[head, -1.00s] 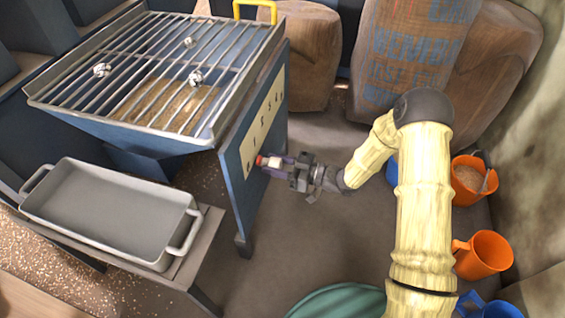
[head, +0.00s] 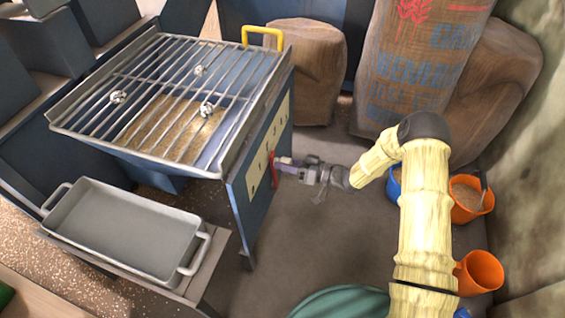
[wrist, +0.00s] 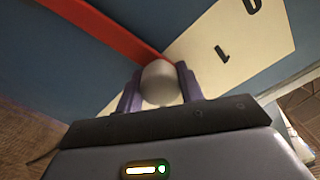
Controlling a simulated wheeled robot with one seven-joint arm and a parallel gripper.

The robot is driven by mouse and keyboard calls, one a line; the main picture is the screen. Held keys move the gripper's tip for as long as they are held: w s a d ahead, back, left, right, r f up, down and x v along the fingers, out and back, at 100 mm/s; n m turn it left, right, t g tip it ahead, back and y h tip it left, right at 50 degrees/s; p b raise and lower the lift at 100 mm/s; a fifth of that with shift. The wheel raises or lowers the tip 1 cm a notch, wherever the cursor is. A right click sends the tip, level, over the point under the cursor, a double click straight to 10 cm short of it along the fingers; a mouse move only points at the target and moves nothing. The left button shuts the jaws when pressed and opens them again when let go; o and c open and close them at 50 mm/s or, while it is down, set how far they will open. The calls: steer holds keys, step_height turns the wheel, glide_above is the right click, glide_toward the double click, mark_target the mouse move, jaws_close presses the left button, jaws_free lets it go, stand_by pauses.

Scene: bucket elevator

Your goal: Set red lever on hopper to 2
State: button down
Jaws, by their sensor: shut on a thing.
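The hopper (head: 240,190) is a blue bin under a metal grate, with a cream number plate (head: 255,170) on its side panel. The red lever (head: 274,168) stands against this panel over the plate's lower part. In the wrist view the red lever (wrist: 105,28) runs from upper left to a pale knob (wrist: 160,84). My gripper (wrist: 160,90) has its purple fingers on both sides of the knob and is shut on it. The numbers 0 and 1 show on the plate (wrist: 245,45) to the right of the knob. No 2 is legible.
Sacks (head: 415,70) stand behind. Orange and blue buckets (head: 478,272) are at right, and a green round object (head: 340,303) is at the bottom. Floor between is clear.

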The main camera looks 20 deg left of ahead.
steer(key=shift+w, duration=0.3)
steer(key=shift+d, duration=0.2)
steer(key=c, duration=1)
jaws_free()
steer(key=shift+c, duration=0.2)
steer(key=shift+o, duration=0.7)
steer(key=shift+s+a, duration=0.2)
steer(key=shift+s, duration=0.05)
steer(key=d+p, duration=0.5)
steer(key=d, duration=1.2)
steer(key=shift+d+p, duration=0.25)
steer(key=shift+p, duration=0.05)
